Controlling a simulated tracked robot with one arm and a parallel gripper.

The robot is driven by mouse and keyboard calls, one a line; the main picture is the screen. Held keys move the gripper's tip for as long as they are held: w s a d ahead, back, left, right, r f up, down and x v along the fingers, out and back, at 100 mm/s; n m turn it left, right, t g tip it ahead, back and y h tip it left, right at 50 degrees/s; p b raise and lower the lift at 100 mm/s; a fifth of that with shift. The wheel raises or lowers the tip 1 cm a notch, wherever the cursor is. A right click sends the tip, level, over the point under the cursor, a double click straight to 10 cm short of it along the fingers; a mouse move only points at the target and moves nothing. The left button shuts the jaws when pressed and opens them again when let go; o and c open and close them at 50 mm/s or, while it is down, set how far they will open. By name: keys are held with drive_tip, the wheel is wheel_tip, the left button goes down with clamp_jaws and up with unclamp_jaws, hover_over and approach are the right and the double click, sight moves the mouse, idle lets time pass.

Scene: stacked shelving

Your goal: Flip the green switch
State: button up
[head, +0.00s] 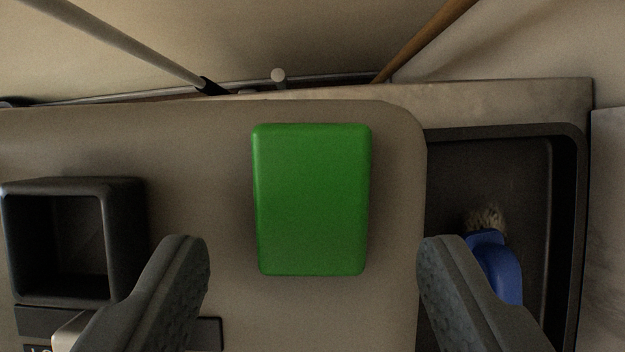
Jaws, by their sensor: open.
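The green switch (312,200) is a rounded green rectangular block on a beige panel (200,140), near the middle of the head view. My gripper (312,245) is open, with one dark grey textured finger at the lower left and the other at the lower right. The fingers are spread wider than the switch, and nothing is between them that they touch. The switch lies between and a little above the fingertips in the picture. I cannot tell how far the fingertips are from the panel.
A black square-rimmed recess (75,240) is at the left. A dark tray (500,180) at the right holds a blue-handled brush (495,262), partly hidden by the right finger. A grey rod (120,40) and a brown rod (430,38) cross behind the panel's top edge.

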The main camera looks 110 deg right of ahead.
drive_tip(key=shift+x, duration=1.05)
drive_tip(key=c, duration=1)
drive_tip(key=shift+w+a+r+g+h+p, duration=0.2)
drive_tip(key=shift+a+g+h, duration=0.1)
drive_tip(key=shift+h, duration=0.5)
drive_tip(key=shift+w+a+r+g+h+p, duration=0.1)
drive_tip(key=shift+a+g+h+p, duration=0.15)
drive_tip(key=shift+h, duration=0.55)
drive_tip(key=o, duration=1)
